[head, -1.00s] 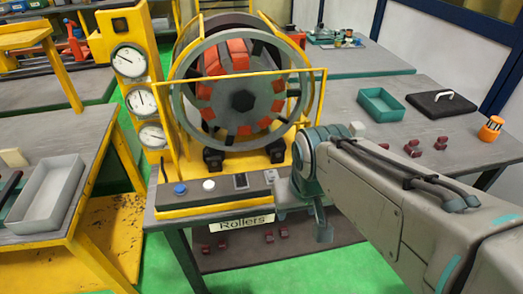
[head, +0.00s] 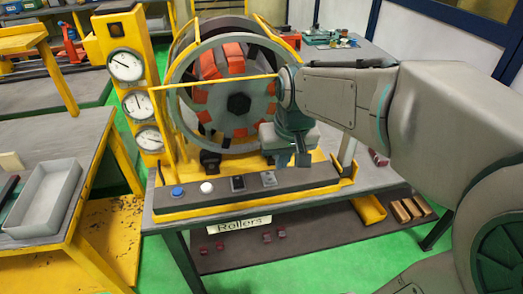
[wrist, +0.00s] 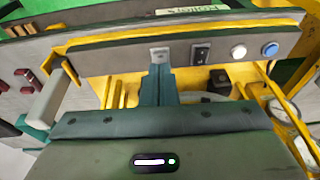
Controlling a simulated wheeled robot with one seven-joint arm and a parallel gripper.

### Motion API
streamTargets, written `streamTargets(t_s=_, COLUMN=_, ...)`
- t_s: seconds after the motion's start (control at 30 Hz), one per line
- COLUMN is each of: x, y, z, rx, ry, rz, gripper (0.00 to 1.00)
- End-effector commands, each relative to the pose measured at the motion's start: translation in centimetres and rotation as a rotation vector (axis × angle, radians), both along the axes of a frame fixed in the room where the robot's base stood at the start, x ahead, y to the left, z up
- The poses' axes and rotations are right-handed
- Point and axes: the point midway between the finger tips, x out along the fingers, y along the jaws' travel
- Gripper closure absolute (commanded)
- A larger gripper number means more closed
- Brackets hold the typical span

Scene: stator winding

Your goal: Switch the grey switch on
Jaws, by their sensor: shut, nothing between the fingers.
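The grey switch (head: 269,178) is the rightmost control on the dark panel at the front of the yellow roller machine. In the wrist view the grey switch (wrist: 159,54) sits just beyond my fingertips, close to the middle. My gripper (wrist: 158,69) is shut and empty, its fingers pointing at the panel. In the head view my gripper (head: 283,161) hangs above and slightly behind the switch, with a small gap apparent. I cannot tell from the pictures whether the switch is on or off.
Left of it on the panel are a black switch (head: 238,183), a white button (head: 206,187) and a blue button (head: 178,191). The stator ring (head: 238,103) stands behind. A grey upright handle (wrist: 47,105) is beside the panel's end.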

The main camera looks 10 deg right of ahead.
Motion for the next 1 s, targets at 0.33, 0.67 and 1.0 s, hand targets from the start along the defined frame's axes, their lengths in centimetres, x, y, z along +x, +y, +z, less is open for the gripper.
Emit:
streamTargets(t_s=0.33, x=6.1, y=0.2, z=1.6, rx=-0.035, ry=0.006, rz=-0.003, gripper=1.00)
streamTargets(t_s=0.67, x=6.5, y=0.2, z=1.6, rx=-0.039, ry=0.007, rz=-0.004, gripper=1.00)
streamTargets(t_s=1.0, x=6.9, y=0.3, z=-0.8, rx=-0.039, ry=0.012, rz=-0.003, gripper=1.00)
